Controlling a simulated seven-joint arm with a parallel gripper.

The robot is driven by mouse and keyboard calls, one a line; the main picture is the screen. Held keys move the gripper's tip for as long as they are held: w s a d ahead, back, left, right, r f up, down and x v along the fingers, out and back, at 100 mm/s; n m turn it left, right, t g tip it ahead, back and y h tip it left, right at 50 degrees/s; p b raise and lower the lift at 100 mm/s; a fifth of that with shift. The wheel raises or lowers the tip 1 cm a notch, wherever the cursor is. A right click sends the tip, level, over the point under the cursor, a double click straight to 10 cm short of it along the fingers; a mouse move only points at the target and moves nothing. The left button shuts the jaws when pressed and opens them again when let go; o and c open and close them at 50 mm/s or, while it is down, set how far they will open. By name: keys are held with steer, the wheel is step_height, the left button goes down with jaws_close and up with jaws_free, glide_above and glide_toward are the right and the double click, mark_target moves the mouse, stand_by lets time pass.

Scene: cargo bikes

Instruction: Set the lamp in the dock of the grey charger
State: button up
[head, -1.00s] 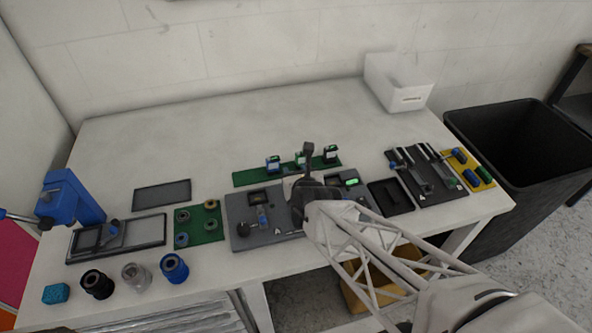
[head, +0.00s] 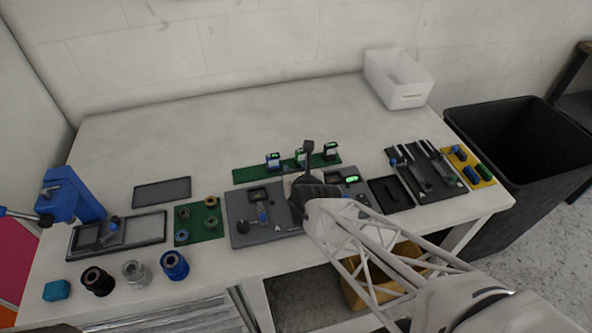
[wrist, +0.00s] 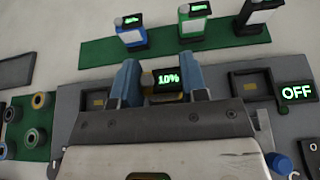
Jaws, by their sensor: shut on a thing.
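My gripper (wrist: 161,85) is shut on a lamp (wrist: 168,80) between its two blue fingers. The lamp has a dark top with a green "10%" display, a grey knob at its left and a bit of yellow body below. Its base is hidden. The grey charger (head: 237,212) lies under my gripper. In the wrist view, one square dock (wrist: 97,98) shows left of the fingers and another dock (wrist: 255,86) shows right of them, beside a green "OFF" display (wrist: 297,92). Both docks look empty. I cannot tell whether the lamp touches the charger. My wrist hides the lamp in the head view.
Blue (head: 272,162), green (head: 299,158) and black (head: 331,150) lamps stand on a green strip (head: 248,177) just behind the charger. A black tray (head: 391,195) lies right of it, a green mat with rings (head: 207,229) left.

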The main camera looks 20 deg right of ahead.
steer(key=shift+f, duration=0.75)
stand_by(0.8)
steer(key=o, duration=1)
steer(key=shift+o, duration=0.2)
steer(key=shift+s, duration=0.15)
steer(key=shift+v, duration=3.8)
steer(key=shift+r, duration=0.15)
